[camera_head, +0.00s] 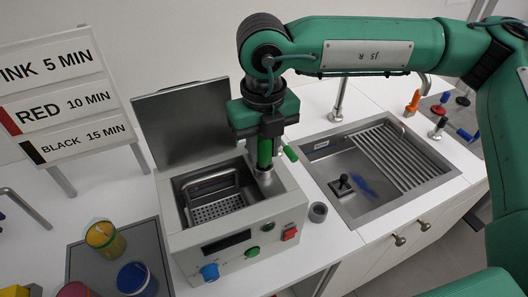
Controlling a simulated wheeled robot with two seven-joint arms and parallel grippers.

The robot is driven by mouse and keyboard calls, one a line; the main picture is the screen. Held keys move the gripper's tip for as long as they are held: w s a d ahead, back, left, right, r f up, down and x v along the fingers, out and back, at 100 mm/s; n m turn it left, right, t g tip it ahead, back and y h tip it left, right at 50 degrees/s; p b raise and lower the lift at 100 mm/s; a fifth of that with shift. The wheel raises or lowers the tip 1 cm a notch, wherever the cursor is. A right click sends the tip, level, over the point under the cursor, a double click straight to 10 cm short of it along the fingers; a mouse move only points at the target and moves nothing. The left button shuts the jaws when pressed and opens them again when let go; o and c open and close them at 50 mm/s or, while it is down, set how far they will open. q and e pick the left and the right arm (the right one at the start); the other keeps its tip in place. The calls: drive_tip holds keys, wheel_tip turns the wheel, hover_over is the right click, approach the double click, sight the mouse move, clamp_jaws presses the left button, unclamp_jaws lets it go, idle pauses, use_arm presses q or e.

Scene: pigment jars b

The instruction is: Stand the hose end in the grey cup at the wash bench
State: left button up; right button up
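My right gripper (265,132) points down over the back right corner of the bath machine (240,235). It appears shut on the upper part of a bright green upright piece, which I take as the hose end (264,154). The fingers partly hide it. Its grey lower part is at the machine's rim; I cannot tell whether it touches. A second small green piece (290,153) sticks out to the right. The small grey cup (318,212) stands on the white bench just right of the machine, apart from the gripper, and looks empty. My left gripper is not in view.
The machine's tank holds a wire basket (215,205), with its lid (185,120) raised behind. A steel sink (365,200) with tap (338,105) and ribbed drainer lies right. A grey mat (90,262) with pigment jars (104,238) is left. Colour signs (65,100) stand behind.

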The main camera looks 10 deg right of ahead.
clamp_jaws()
drive_tip(key=shift+r, duration=0.8)
drive_tip(key=shift+r, duration=0.1)
drive_tip(key=shift+r+p, duration=0.8)
drive_tip(key=shift+r, duration=1.6)
